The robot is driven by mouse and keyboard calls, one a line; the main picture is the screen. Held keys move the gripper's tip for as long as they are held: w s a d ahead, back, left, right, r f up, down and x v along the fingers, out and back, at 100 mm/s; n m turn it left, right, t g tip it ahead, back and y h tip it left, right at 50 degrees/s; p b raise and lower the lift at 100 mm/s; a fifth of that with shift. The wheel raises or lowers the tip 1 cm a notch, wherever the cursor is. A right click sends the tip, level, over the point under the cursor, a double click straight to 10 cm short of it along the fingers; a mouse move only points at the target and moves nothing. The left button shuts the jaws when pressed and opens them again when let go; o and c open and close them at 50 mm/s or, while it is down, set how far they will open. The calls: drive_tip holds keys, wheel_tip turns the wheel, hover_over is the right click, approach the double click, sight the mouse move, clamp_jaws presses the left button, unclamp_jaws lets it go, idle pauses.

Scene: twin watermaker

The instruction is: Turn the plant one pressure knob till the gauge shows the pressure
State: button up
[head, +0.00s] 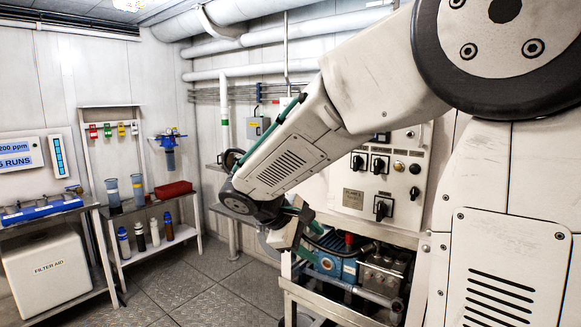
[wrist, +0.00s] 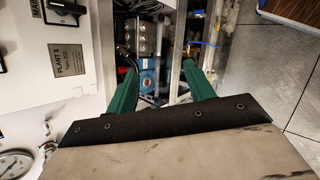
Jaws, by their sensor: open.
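A white control panel (head: 405,165) carries several black rotary knobs; one knob (head: 383,207) sits low, right of a metal nameplate (head: 353,199). In the wrist view, the nameplate (wrist: 70,60) begins "PLANT", but its number is unclear. A black knob (wrist: 70,8) is cut by the top edge. I cannot tell which knob sets the pressure. A round white gauge (wrist: 15,163) is cut by the lower left corner; its reading is not legible. My gripper (wrist: 160,68) has its green fingers apart with nothing between them, clear of the knobs. It also shows in the head view (head: 305,225).
Below the panel, a metal frame (head: 335,312) holds a blue pump (head: 325,262) and a metal block (head: 384,270). Shelves with bottles (head: 140,236) and a filter aid box (head: 52,266) stand left. The tread-plate floor (head: 200,285) between is free.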

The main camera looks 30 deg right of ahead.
drive_tip(key=w+d+r+n+t+h, duration=0.2)
drive_tip(key=w+r+n+t+h, duration=0.25)
drive_tip(key=w, duration=0.65)
drive_tip(key=w+d+r+n+t+h, duration=0.1)
drive_tip(key=w+r+n+t+h, duration=0.4)
drive_tip(key=w, duration=0.6)
drive_tip(key=d, duration=0.2)
drive_tip(key=w+d+r+m+g+y, duration=0.1)
drive_tip(key=d, duration=0.2)
drive_tip(key=w+d+g, duration=0.1)
drive_tip(key=d, duration=0.1)
drive_tip(key=shift+w+d+r+m+y, duration=0.15)
drive_tip(key=shift+w+m+y, duration=0.1)
drive_tip(key=c, duration=1)
